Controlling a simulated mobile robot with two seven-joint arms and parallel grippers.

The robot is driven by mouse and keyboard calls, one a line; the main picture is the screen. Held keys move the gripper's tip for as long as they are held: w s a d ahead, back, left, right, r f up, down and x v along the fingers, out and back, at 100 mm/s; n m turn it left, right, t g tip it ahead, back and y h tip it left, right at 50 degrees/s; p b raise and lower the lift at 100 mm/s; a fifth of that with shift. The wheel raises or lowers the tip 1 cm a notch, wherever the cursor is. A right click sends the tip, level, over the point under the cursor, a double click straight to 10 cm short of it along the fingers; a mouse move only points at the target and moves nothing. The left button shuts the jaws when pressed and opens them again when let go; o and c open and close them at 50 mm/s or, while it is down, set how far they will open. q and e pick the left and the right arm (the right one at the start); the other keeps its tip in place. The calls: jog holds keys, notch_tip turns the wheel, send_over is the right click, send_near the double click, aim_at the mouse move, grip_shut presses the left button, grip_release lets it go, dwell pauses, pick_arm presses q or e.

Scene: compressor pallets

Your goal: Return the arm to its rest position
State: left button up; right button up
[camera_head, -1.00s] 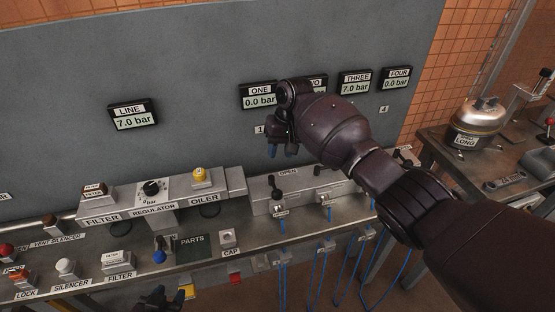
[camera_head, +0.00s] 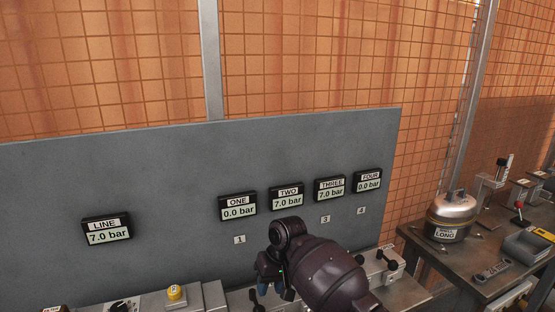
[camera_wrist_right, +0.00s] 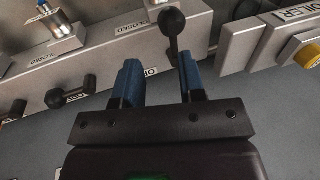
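My right arm comes in from the bottom right of the head view, and its dark gripper (camera_head: 268,284) hangs in front of the valve row below the gauges. In the right wrist view the two blue fingers of this gripper (camera_wrist_right: 160,84) stand apart with a gap between them. A black ball-ended valve lever (camera_wrist_right: 172,24) shows beyond the fingertips; I cannot tell how far off it is. The fingers hold nothing. My left gripper is not in view.
A grey panel (camera_head: 150,180) carries the LINE gauge (camera_head: 107,231) and gauges ONE to FOUR. LINE, TWO and THREE read 7.0 bar; ONE and FOUR read 0.0. A side bench (camera_head: 440,262) with a metal tank (camera_head: 452,212) stands right.

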jog(key=s+d+f+m+t, duration=0.1)
jog(key=s+d+f, duration=0.3)
jog(key=s+d, duration=0.4)
jog(key=s+d+f+m+t, duration=0.1)
jog(key=s+d+f+t, duration=0.1)
jog(key=s+d+f, duration=0.6)
jog(key=s+d+r+m+h, duration=0.1)
jog(key=s+d+r, duration=0.25)
jog(key=s, duration=0.35)
jog(key=s+d+r+t+h, duration=0.1)
jog(key=s+d+r, duration=0.1)
jog(key=s+d, duration=0.4)
jog(key=s+d+r+m+h, duration=0.1)
jog(key=s+d+r+h, duration=0.2)
jog(key=s, duration=0.5)
jog(key=w+d+f+t+y, duration=0.1)
jog(key=w+f+t+y, duration=0.1)
jog(key=w+f+t, duration=0.5)
jog(key=shift+f+n+t, duration=0.4)
jog(key=shift+f+t, duration=0.2)
jog(key=shift+f, duration=0.95)
jog(key=shift+w, duration=0.1)
